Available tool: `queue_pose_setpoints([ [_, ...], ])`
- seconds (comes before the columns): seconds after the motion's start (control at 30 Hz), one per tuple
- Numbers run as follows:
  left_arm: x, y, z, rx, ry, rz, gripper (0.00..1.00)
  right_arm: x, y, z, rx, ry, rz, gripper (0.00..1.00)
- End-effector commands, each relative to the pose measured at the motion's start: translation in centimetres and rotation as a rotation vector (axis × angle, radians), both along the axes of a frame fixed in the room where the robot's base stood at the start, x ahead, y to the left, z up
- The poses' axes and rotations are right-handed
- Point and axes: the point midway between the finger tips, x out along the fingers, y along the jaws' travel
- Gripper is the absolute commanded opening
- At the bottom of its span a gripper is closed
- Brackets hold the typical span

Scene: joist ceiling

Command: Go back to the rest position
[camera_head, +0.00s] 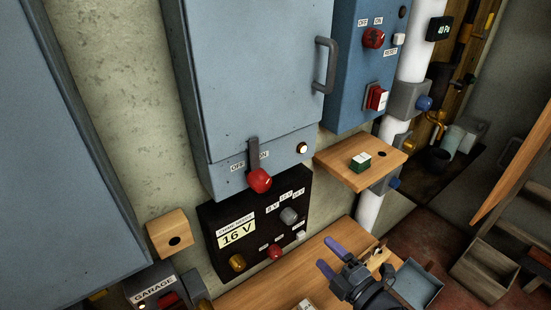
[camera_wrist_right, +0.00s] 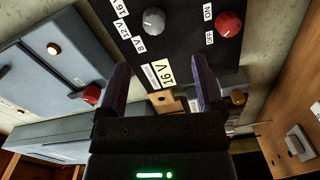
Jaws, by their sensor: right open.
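My right gripper (camera_head: 333,258) is at the lower middle of the head view, over the wooden bench top (camera_head: 238,297). Its two blue-violet fingers are apart with nothing between them. In the right wrist view the open fingers (camera_wrist_right: 160,90) frame part of a black panel (camera_wrist_right: 185,55) with a "16 V" label, some way beyond them. The same black panel (camera_head: 214,214) shows in the head view, to the upper left of the gripper, with a grey knob, a red knob and a yellow knob. My left gripper does not show in either view.
A grey-blue cabinet (camera_head: 250,75) with a red-knobbed lever (camera_head: 259,180) hangs above the panel. A wooden shelf (camera_head: 342,173) bears a small green-and-white block (camera_head: 361,162). A white pipe (camera_head: 369,210) stands at its right. A grey tray (camera_head: 418,284) lies right of my gripper.

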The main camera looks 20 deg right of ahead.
Motion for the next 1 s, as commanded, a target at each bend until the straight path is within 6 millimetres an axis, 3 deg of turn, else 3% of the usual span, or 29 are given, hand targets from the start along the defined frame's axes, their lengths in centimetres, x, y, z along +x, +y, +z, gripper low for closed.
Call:
queue_pose_setpoints([
  [0.07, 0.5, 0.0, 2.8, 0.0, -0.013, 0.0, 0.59, -1.5, -0.8, -1.9, 0.116, 0.178, -0.101, 0.86],
  [0.13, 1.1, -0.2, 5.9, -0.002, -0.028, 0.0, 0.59, -5.1, -1.4, -5.9, 0.282, 0.448, -0.268, 0.86],
  [0.2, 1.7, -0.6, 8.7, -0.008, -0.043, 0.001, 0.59, -10.9, -1.2, -10.1, 0.437, 0.734, -0.464, 0.86],
  [0.3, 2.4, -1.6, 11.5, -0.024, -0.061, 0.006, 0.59, -20.0, 0.1, -13.9, 0.585, 1.063, -0.726, 0.86],
  [0.4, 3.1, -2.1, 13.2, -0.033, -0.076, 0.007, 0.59, -27.6, 1.6, -15.2, 0.654, 1.289, -0.934, 0.86],
  [0.5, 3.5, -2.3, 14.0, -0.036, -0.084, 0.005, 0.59, -32.5, 2.6, -15.4, 0.678, 1.417, -1.07, 0.86],
  [0.63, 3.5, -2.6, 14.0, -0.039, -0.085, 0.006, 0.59, -34.6, 3.1, -15.6, 0.685, 1.471, -1.133, 0.86],
  [1.0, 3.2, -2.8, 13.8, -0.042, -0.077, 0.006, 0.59, -34.6, 3.0, -15.8, 0.683, 1.469, -1.131, 0.86],
])
